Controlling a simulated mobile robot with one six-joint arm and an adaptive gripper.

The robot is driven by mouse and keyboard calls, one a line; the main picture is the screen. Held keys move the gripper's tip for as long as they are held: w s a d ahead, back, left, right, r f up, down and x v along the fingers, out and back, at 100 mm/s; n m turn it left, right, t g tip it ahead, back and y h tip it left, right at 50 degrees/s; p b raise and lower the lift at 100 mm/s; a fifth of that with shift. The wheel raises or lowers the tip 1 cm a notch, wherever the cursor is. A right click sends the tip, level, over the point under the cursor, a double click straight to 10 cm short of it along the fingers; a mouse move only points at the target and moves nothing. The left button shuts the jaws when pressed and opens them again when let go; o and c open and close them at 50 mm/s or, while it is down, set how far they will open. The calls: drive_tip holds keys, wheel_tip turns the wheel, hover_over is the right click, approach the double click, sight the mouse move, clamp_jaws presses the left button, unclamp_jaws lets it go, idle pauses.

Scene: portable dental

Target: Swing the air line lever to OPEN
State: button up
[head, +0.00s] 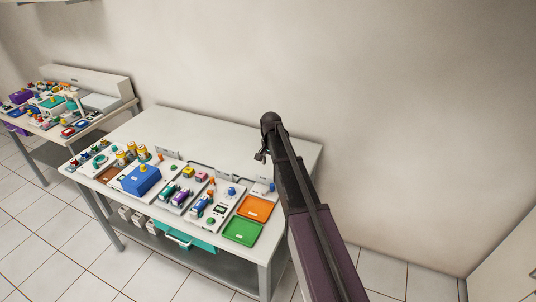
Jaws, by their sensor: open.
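The white worktable (225,140) carries a row of small panels and fittings along its front half. I cannot tell which of these small fittings is the air line lever, nor read any OPEN marking. A small fitting with a blue part (271,187) sits at the right end of the row, close to my dark arm. My gripper (260,157) is small in the view, beside the arm's far end and above the table's back right part. It is open and appears to hold nothing. My arm hides part of the table's right side.
An orange tray (255,208) and a green tray (242,232) lie at the table's front right. A blue box (140,179) stands among the fittings at left. The table's back strip is mostly clear, with the wall behind. Another cluttered table (98,103) stands far left.

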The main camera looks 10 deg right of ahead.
sight(272, 184)
drive_tip(key=shift+w+a+r+n+p, duration=0.25)
drive_tip(key=shift+r+n, duration=0.2)
drive_tip(key=shift+n, duration=0.35)
drive_tip(key=shift+w+a+r+n+p, duration=0.15)
drive_tip(key=shift+r+n+p, duration=0.25)
drive_tip(key=shift+n, duration=0.4)
drive_tip(key=shift+s, duration=0.1)
drive_tip(key=shift+s+d+m, duration=0.3)
drive_tip(key=shift+s+d, duration=0.4)
drive_tip(key=shift+s, duration=0.15)
drive_tip(key=shift+f, duration=0.1)
wheel_tip(272, 184, down, 14)
drive_tip(key=b, duration=1.4)
drive_tip(key=shift+r, duration=0.25)
